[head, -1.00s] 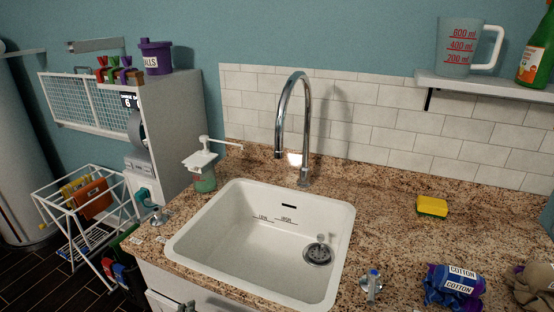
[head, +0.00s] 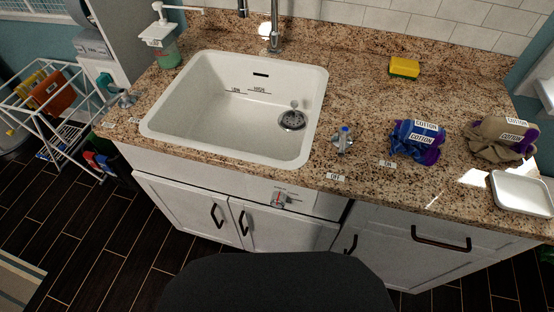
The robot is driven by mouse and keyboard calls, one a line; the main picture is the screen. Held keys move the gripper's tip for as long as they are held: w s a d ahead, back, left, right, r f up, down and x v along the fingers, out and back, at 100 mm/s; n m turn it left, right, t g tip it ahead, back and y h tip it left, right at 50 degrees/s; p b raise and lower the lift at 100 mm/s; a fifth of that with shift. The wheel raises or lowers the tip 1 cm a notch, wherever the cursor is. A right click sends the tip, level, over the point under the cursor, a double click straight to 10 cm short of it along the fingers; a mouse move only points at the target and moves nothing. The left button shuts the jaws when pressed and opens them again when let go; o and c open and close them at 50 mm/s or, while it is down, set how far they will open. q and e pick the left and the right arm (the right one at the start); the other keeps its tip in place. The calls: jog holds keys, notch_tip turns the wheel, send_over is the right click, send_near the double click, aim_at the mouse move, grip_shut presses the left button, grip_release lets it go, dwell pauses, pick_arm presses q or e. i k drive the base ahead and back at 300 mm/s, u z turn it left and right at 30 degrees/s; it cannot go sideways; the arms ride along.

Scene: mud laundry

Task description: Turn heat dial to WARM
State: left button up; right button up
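A small dial (head: 279,201) with a red mark sits on the white front panel below the sink, above the cabinet doors. Small lettering is printed around it, too small to read, so I cannot tell its setting. A blue-tipped metal handle (head: 343,140) stands on the counter right of the sink, and another metal handle (head: 126,97) stands at the left. Neither of my grippers shows in the head view.
The white sink (head: 148,126) is set in a granite counter (head: 360,95). A yellow sponge (head: 404,67), cotton bundles (head: 416,141) and a white tray (head: 522,194) lie to the right. A soap dispenser (head: 163,52) stands left. Cabinet doors (head: 185,205) have dark handles.

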aim_at(278, 200)
jog(key=u, duration=0.15)
jog(key=k, duration=0.9)
jog(key=z, duration=1.35)
